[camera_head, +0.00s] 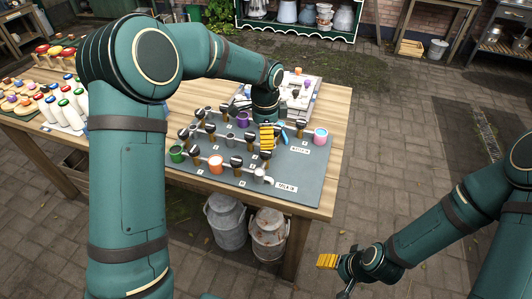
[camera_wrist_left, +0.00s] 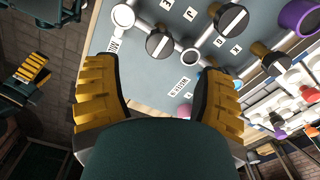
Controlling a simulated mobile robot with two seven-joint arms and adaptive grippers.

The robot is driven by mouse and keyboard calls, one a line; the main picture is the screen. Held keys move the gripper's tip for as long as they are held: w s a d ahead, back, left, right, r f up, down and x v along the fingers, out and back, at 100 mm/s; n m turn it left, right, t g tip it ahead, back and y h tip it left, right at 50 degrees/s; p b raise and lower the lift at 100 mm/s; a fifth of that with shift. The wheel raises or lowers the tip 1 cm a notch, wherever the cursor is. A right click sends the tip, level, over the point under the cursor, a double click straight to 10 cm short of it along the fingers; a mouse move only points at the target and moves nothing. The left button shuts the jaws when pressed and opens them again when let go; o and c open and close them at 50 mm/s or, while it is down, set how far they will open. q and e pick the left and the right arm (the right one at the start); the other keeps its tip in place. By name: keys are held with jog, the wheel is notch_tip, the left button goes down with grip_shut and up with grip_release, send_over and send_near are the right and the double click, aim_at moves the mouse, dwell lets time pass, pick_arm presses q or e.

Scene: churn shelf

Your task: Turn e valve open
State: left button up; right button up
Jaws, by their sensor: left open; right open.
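The valve board (camera_head: 312,165) is a grey panel on a wooden table, with pipes, several black round knobs and coloured pipe ends. A black knob with a white stripe (camera_wrist_left: 160,43) is just beyond the fingertips. My right gripper (camera_head: 327,261) is open and empty, right of the table.
A white tray (camera_head: 312,97) with small coloured items stands behind the board. Several bottles (camera_head: 67,112) and red-topped items stand on the table's left. Two metal churns (camera_head: 268,238) stand on the paving below the table.

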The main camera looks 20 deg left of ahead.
aim_at(266, 152)
pick_arm(q)
notch_tip(266, 152, down, 7)
jog(key=shift+f+b, duration=0.1)
jog(key=shift+b, duration=0.35)
jog(key=shift+o, duration=0.2)
grip_shut()
